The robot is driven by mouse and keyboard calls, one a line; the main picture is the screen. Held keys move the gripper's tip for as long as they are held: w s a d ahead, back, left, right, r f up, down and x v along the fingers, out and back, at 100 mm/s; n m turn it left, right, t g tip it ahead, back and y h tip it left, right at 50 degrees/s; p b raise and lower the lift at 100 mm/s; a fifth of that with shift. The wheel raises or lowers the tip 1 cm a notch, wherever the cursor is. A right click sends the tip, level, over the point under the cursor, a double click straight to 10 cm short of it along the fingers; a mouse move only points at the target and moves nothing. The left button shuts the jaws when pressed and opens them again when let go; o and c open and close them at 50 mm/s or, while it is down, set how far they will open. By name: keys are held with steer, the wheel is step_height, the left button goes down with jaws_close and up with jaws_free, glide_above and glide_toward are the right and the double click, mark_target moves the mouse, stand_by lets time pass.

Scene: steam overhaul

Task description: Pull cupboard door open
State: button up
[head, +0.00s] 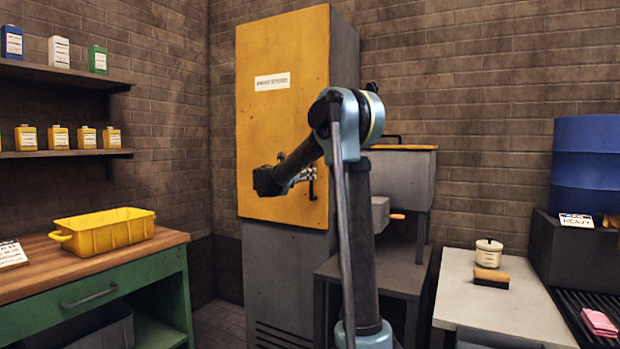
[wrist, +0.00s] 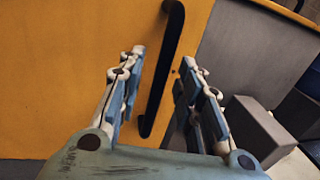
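The cupboard door (head: 284,110) is a tall yellow panel with a white label, on the upper part of a grey cabinet. It looks closed in the head view. A black vertical bar handle (wrist: 158,90) stands on the door near its right edge. My gripper (wrist: 162,60) is open, with one finger on each side of the handle in the wrist view. No finger clearly touches the handle. In the head view my gripper (head: 308,175) is close in front of the door's lower right, and the handle there is mostly hidden by it.
A grey box unit (head: 402,180) stands right of the cabinet. A green workbench (head: 128,258) with a yellow bin (head: 106,234) is at the left. A pale table (head: 492,312) and blue drum (head: 588,165) are at the right. A brick wall is behind.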

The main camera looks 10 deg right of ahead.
steer(key=shift+x, duration=1.5)
